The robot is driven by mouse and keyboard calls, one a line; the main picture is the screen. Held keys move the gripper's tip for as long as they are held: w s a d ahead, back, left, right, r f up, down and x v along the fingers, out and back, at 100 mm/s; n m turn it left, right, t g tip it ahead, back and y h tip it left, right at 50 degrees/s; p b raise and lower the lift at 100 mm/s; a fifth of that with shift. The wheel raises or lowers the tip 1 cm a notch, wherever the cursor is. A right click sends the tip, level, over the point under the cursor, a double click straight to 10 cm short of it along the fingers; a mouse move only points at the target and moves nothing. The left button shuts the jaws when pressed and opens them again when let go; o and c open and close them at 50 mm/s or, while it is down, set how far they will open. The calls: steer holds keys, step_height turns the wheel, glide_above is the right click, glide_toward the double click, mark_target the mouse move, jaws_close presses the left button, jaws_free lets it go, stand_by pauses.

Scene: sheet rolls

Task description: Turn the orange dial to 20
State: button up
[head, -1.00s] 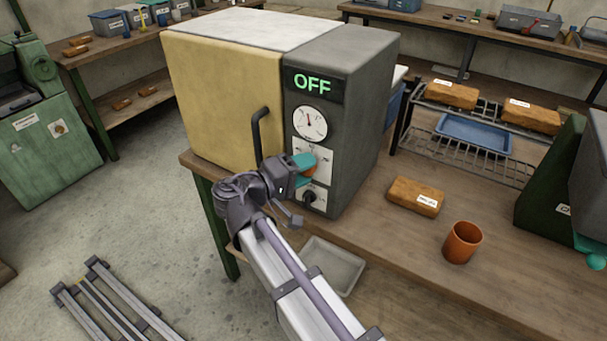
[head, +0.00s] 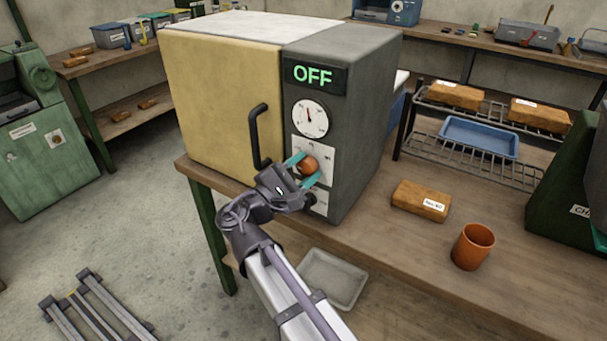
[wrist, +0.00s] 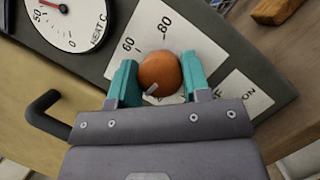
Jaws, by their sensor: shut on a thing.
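The orange dial (head: 308,165) is on a white scale plate on the grey control panel of a cream-and-grey oven. In the wrist view the dial (wrist: 160,72) sits between the two teal fingers of my gripper (wrist: 159,84), which is shut on it. A pale pointer mark shows on the dial's lower left edge. The figures 60 and 80 show on the scale plate (wrist: 150,36); no 20 is readable. In the head view my gripper (head: 303,169) reaches the panel from the lower left.
The green display (head: 313,75) reads OFF. A round gauge (head: 310,118) is above the dial, and a dark knob (head: 310,199) is below it. The black door handle (head: 258,138) stands close to my gripper. An orange cup (head: 473,246) and a brown block (head: 420,201) lie right on the bench.

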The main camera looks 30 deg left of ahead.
steer(key=n+y, duration=0.1)
steer(key=n, duration=0.1)
steer(key=n+t+y+b, duration=0.1)
steer(key=n, duration=0.1)
steer(key=shift+f+n+t, duration=0.1)
steer(key=shift+n+t, duration=0.2)
steer(key=shift+n, duration=0.1)
steer(key=shift+n+t+y+b, duration=0.35)
steer(key=shift+n+y, duration=0.75)
steer(key=shift+n, duration=1.4)
steer(key=o, duration=0.9)
steer(key=b+v, duration=0.4)
steer(key=v, duration=0.6)
steer(key=shift+s+d, duration=0.1)
steer(key=shift+s, duration=0.3)
